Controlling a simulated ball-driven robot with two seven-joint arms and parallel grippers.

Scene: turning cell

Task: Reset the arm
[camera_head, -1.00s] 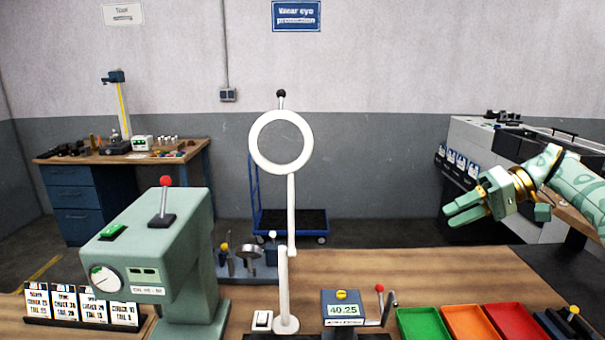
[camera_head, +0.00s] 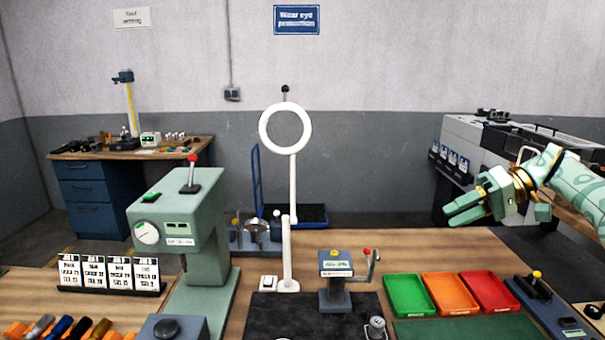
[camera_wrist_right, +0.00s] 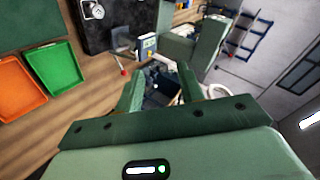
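My right gripper (camera_head: 450,214) is raised at the right side of the head view, above the bench (camera_head: 430,247), with its fingers pointing left. In the right wrist view its two fingers (camera_wrist_right: 159,78) stand apart with nothing between them, so it is open and empty. It touches nothing that I can see. My right arm comes in from the right edge. My left arm and left gripper do not show in either view.
Below my right gripper are green (camera_head: 408,296), orange (camera_head: 456,293) and red (camera_head: 489,291) trays. A ring magnifier (camera_head: 291,222) stands mid-bench, with a small gauge (camera_head: 335,264) beside it. A green press (camera_head: 195,225) stands left. The air around the gripper is clear.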

